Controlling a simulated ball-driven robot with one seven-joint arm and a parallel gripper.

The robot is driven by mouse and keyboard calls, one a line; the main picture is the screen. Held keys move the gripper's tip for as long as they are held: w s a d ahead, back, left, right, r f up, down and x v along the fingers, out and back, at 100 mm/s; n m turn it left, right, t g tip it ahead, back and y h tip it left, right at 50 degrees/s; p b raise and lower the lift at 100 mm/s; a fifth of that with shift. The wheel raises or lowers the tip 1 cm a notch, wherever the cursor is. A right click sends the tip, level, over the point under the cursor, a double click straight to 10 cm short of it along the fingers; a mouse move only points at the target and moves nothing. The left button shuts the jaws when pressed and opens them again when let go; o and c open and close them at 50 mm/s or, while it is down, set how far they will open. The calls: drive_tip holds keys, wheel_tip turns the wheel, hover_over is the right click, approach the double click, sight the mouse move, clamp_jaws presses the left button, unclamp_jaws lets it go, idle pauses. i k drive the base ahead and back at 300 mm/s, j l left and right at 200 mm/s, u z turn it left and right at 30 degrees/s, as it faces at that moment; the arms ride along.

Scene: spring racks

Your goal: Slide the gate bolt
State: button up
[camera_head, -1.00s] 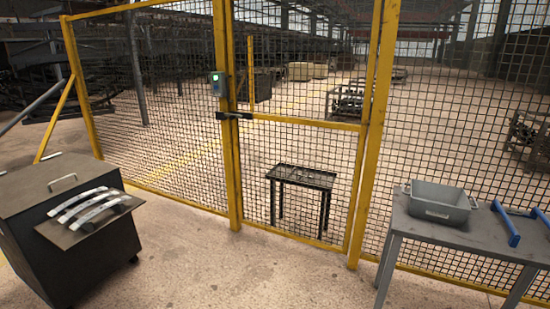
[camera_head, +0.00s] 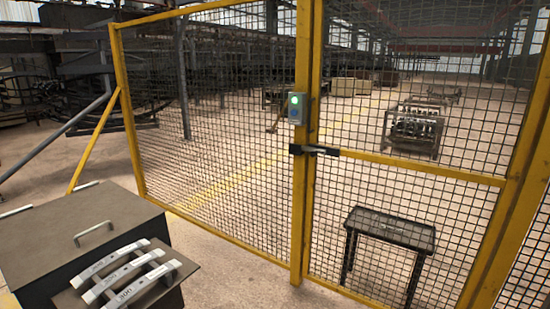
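The gate bolt (camera_head: 314,150) is a dark horizontal bar. It sits where the yellow gate post (camera_head: 300,215) meets the mesh gate (camera_head: 405,172), at the height of the gate's middle rail. Its left end lies over the post and its right end reaches the gate side. I cannot tell at this size whether it is fully thrown. A grey box with a green light (camera_head: 298,107) is fixed to the post just above the bolt. My gripper is not in view.
A dark cabinet (camera_head: 60,225) stands at the lower left, with several curved metal bars (camera_head: 128,272) on its side shelf. Behind the gate is a small black table (camera_head: 390,228). Bare concrete floor (camera_head: 230,275) lies between the cabinet and the gate.

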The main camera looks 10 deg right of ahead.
sight(309, 151)
drive_tip(key=i+j+z, duration=0.25)
drive_tip(key=i, duration=0.4)
drive_tip(key=i+j+z, duration=0.2)
drive_tip(key=i+j, duration=0.3)
drive_tip(key=i, duration=0.1)
